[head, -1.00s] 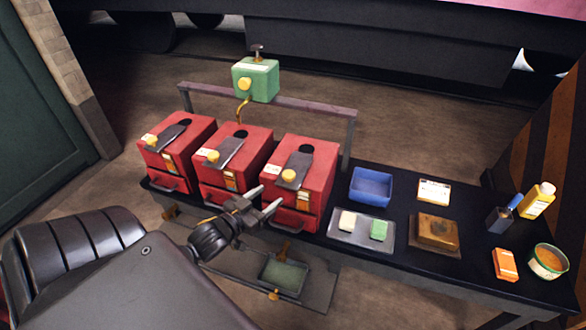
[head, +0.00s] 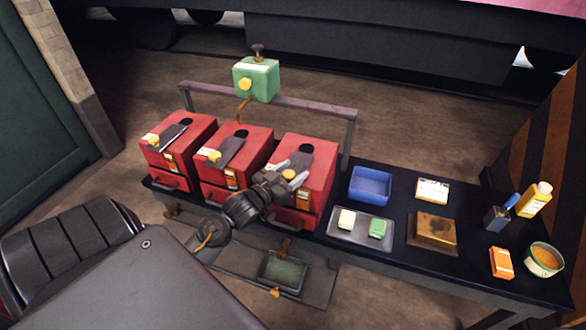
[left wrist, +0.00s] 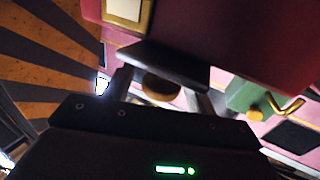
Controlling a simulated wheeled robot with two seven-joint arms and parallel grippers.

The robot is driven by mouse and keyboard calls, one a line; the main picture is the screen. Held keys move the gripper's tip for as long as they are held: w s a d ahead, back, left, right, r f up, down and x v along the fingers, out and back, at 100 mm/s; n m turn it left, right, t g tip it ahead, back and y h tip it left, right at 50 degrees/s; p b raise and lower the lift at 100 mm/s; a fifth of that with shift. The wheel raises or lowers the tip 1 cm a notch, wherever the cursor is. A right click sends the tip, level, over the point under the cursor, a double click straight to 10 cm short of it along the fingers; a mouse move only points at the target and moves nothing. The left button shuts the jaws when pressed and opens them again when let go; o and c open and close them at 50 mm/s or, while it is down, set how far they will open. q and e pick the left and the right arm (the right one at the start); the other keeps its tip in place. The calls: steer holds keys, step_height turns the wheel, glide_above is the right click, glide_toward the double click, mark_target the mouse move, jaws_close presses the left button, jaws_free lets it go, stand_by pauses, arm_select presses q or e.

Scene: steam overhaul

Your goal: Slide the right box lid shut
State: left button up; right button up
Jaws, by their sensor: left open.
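The right red box (head: 319,169) is the rightmost of three in the head view. The dark round hole (head: 306,149) in its top is uncovered. Its dark sliding lid (left wrist: 165,62) shows in the left wrist view and is mostly hidden by my gripper in the head view. The lid's yellow knob (head: 289,174) also shows in the left wrist view (left wrist: 161,87). My left gripper (head: 290,172) is open, with its fingers on either side of the knob. I cannot tell whether they touch it. My right gripper is not in view.
Two similar red boxes (head: 236,160) (head: 178,150) stand to the left. A rail and a green box (head: 257,80) stand behind. To the right on the black table are a blue bin (head: 370,186), a tray with two blocks (head: 360,237), a brown block, bottles and a tin.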

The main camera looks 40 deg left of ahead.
mark_target(300, 163)
arm_select(q)
steer(key=shift+w, duration=0.4)
steer(key=shift+c, duration=0.4)
steer(key=shift+c, duration=1.3)
jaws_close()
steer(key=w, duration=0.2)
steer(key=w+a, duration=0.1)
steer(key=w, duration=0.1)
steer(key=w+a, duration=0.1)
steer(key=w, duration=0.1)
steer(key=shift+w, duration=0.15)
steer(key=shift+a+r, duration=0.1)
steer(key=shift+a, duration=0.05)
steer(key=shift+r, duration=0.1)
